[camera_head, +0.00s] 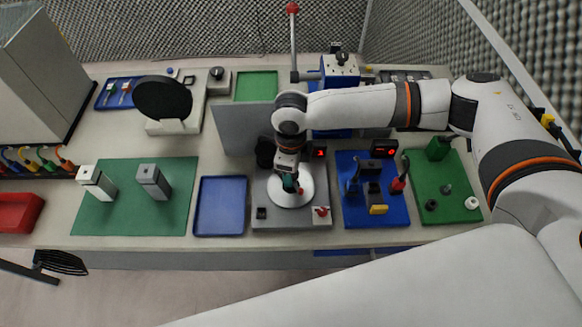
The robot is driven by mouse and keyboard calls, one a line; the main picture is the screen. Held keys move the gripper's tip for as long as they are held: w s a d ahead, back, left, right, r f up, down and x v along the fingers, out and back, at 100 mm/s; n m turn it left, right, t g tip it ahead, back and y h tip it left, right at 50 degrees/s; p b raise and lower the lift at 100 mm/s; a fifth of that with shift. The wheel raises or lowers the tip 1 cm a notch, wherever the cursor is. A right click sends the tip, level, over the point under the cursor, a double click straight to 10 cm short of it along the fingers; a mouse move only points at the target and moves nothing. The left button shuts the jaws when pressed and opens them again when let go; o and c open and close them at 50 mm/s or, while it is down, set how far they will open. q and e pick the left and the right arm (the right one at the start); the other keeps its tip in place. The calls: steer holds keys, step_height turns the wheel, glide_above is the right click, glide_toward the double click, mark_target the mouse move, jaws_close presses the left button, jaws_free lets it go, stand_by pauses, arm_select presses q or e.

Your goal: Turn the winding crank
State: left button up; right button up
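My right arm comes in from the right, and its gripper (290,184) points down over a white round disc (291,200) on a grey base plate (290,223). A small teal part and a small red part show at the fingertips. I cannot tell whether the fingers are open, shut or touching anything. The crank's handle is not clearly visible; the gripper covers the disc's middle. A red knob (321,211) and a dark button (261,213) sit on the plate's front corners. My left gripper is not in view.
A blue tray (220,206) and a green mat (133,215) with two upright blocks lie left of the plate. A blue board (354,215) and a green board (462,212) with fittings lie right. A grey panel (240,130) stands behind. A lever machine (340,72) stands at the back.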

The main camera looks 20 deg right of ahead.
steer(key=shift+o, duration=0.5)
steer(key=shift+r, duration=0.25)
step_height(320, 180, up, 12)
steer(key=b, duration=0.3)
steer(key=shift+f, duration=0.25)
steer(key=shift+s+f, duration=0.1)
